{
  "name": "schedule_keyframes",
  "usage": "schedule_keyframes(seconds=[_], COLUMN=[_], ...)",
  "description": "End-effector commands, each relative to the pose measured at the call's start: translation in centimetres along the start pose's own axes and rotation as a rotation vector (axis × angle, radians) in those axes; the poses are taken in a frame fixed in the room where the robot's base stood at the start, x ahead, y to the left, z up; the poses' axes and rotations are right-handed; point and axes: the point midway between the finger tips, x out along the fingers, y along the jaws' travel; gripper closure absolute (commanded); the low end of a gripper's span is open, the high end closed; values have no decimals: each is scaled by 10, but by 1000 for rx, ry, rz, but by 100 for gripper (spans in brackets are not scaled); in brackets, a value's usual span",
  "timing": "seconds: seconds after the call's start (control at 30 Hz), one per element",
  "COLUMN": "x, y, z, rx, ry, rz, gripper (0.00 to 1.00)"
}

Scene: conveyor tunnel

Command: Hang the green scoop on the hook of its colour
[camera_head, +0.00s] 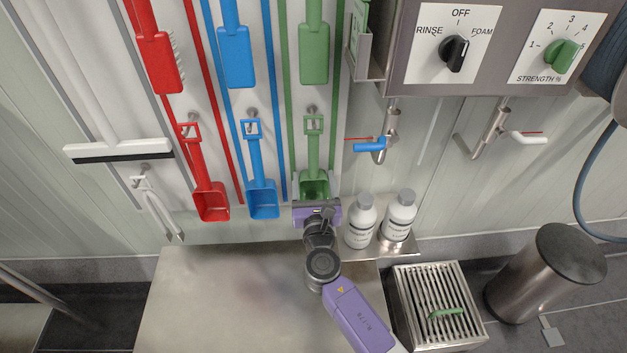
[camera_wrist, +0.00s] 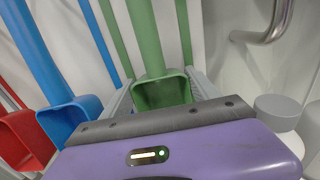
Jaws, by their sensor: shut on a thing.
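The green scoop (camera_head: 314,160) is upright against the wall in the green-marked column, its handle loop up at the green column's hook (camera_head: 312,110). I cannot tell whether the loop is over the hook or only in front of it. My gripper (camera_head: 314,186) is shut on the scoop's bowl at its lower end. In the wrist view the green scoop (camera_wrist: 162,92) stands between the two grey fingers of my gripper (camera_wrist: 162,90), with its handle running up and away. The hook is not visible in the wrist view.
A red scoop (camera_head: 209,185) and a blue scoop (camera_head: 261,185) hang to the left. A green brush (camera_head: 313,55) hangs above. Two white bottles (camera_head: 360,222) (camera_head: 398,216) stand close on the right. A steel table (camera_head: 220,300) lies below, and a control box (camera_head: 450,60) juts out upper right.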

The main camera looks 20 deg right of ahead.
Motion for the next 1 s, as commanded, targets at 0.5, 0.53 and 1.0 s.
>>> schedule_keyframes(seconds=[0.5,0.53,1.0], x=[0,0,-37], y=[0,0,0], z=[-2,-2,-3], rx=[0,0,0], ry=[-1,-1,3], rz=[0,0,0], gripper=[5,5,5])
